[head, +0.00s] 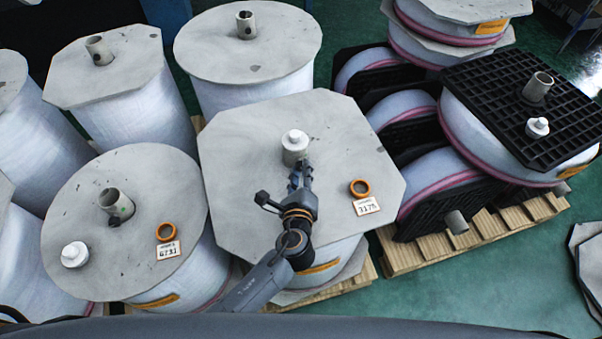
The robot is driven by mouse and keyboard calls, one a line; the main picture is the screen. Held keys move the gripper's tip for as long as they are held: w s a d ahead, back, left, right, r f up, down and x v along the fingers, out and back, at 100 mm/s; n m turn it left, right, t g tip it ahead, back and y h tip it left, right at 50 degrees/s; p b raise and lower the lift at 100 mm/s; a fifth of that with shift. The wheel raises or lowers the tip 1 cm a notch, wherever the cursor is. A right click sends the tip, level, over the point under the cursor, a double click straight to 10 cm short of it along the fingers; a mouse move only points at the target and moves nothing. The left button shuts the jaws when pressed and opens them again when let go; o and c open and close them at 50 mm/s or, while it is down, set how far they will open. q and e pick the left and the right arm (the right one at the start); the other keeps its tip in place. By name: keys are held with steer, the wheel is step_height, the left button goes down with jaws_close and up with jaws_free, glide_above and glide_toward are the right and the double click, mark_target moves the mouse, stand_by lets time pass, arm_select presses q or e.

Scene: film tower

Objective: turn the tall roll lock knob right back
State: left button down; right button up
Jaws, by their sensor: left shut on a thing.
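A white lock knob (295,139) sits at the core on the flat grey top of the middle roll (240,140). My left gripper (298,172) reaches up from the bottom of the head view and is shut on the near side of this knob. The fingertips are small and partly hidden by my own wrist. How far the knob is turned cannot be told. An orange ring (360,188) and a tag reading about 3175 (366,206) lie on the same top, right of my gripper. My right gripper is not in view.
A round-topped roll (130,190) at left carries a loose-looking white knob (75,255), an open core tube and an orange ring (166,232). Rolls with core tubes stand behind. At right, a black grid plate (500,90) bears another white knob (537,127). Green floor (470,290) is clear.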

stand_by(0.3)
arm_select(q)
steer(key=c, duration=1.1)
jaws_free()
steer(key=shift+s, duration=0.1)
steer(key=v, duration=1.2)
